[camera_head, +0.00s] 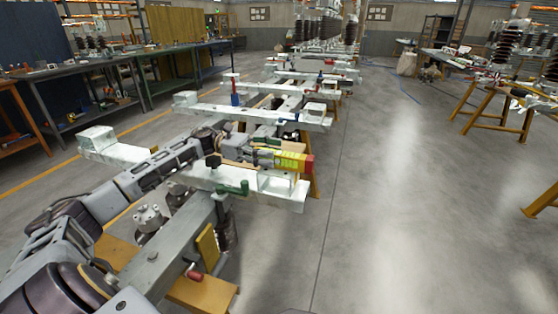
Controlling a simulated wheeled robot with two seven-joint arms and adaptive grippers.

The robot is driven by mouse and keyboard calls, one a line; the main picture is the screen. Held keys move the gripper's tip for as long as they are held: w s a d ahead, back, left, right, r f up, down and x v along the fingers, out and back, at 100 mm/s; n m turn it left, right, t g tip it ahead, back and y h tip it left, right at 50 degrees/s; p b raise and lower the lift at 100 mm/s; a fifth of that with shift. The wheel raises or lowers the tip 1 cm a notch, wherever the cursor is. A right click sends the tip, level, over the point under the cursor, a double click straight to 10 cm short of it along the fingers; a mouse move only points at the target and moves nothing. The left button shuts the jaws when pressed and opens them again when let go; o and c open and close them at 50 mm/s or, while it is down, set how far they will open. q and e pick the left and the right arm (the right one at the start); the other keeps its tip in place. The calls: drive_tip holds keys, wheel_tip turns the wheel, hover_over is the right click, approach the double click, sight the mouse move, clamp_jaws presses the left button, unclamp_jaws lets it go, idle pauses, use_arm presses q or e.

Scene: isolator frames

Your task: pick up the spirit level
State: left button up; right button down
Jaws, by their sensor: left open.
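A yellow spirit level (290,161) with a red end lies on the near pale metal crossbar, close to its right end. My left arm comes in from the lower left along the frame. My left gripper (258,157) is open at the left end of the level, which points away to the right. The fingers and the left part of the level overlap in the picture, so I cannot tell whether they touch. My right gripper is not in view.
The pale crossbar (222,178) has a green clamp (232,188) near the level. More crossbars (255,113) stand behind it. A red-handled tool (195,275) is in front. Workbenches (85,75) stand at the left. Open floor (420,200) lies to the right.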

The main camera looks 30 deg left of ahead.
use_arm(q)
clamp_jaws()
drive_tip(key=shift+r, duration=0.1)
idle(0.3)
